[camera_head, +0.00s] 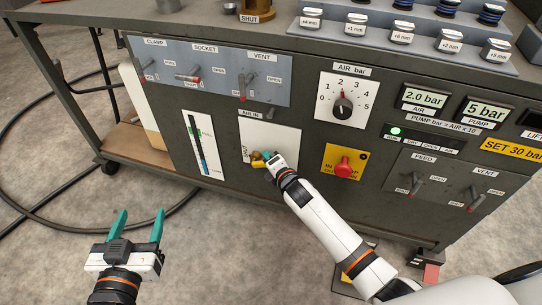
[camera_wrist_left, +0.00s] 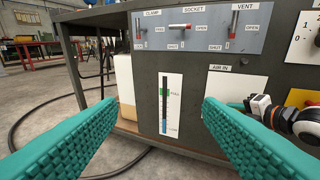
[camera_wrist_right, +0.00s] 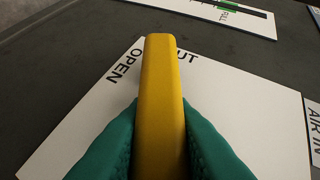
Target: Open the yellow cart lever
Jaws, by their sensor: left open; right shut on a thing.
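The yellow lever (camera_wrist_right: 161,95) is on the white AIR IN plate (camera_wrist_right: 65,130) on the cart's front. In the right wrist view it stands between my right gripper's teal fingers (camera_wrist_right: 160,150), which are shut on it. The plate's OPEN and SHUT labels show beside its far end, with SHUT partly covered. In the head view the right gripper (camera_head: 267,160) is at the plate and hides most of the lever. My left gripper (camera_head: 139,228) is open and empty, in front of the cart at the lower left. Its fingers (camera_wrist_left: 160,120) frame the level gauge in the left wrist view.
Above are the CLAMP, SOCKET and VENT levers on a blue-grey panel (camera_head: 212,70). A red button (camera_head: 345,167) and an AIR dial (camera_head: 343,107) are to the right. A black hose (camera_head: 60,207) lies on the floor at left.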

